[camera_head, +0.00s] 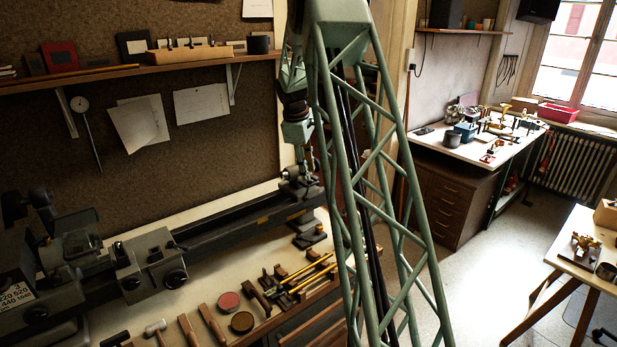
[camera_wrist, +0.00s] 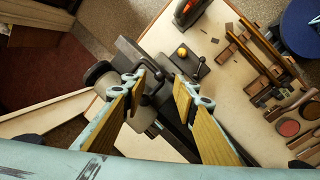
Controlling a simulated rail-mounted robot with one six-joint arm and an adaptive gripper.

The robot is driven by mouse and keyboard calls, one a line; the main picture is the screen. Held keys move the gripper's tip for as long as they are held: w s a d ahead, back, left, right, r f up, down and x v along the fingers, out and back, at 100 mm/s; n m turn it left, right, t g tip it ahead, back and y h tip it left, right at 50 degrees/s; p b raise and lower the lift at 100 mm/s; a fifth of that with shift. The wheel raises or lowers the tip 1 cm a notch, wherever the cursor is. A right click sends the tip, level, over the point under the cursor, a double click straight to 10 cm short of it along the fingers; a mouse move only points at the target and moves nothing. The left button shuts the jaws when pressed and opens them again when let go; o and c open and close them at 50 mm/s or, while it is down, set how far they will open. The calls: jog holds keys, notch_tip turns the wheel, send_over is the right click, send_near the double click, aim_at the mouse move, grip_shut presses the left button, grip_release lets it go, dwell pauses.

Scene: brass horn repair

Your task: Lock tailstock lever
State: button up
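The grey tailstock (camera_wrist: 130,52) of the lathe lies beneath my gripper in the wrist view. In the head view the tailstock (camera_head: 297,180) sits at the right end of the lathe bed, partly hidden by my arm. A small dark lever with a ball end (camera_wrist: 200,62) shows just right of the fingertips; I cannot tell for sure that it is the lock lever. My gripper (camera_wrist: 160,78) is open, with its two yellow-padded fingers apart above the tailstock. Nothing is visibly held between them. Contact with the tailstock cannot be judged.
The lathe bed (camera_head: 235,224) runs left to the headstock. Hand tools and two round tins (camera_head: 242,322) lie on the bench in front. A yellow knob (camera_wrist: 182,52) stands beside the tailstock. A shelf (camera_head: 140,69) hangs on the wall above.

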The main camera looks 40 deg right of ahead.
jog(key=v, duration=0.7)
jog(key=shift+c, duration=0.6)
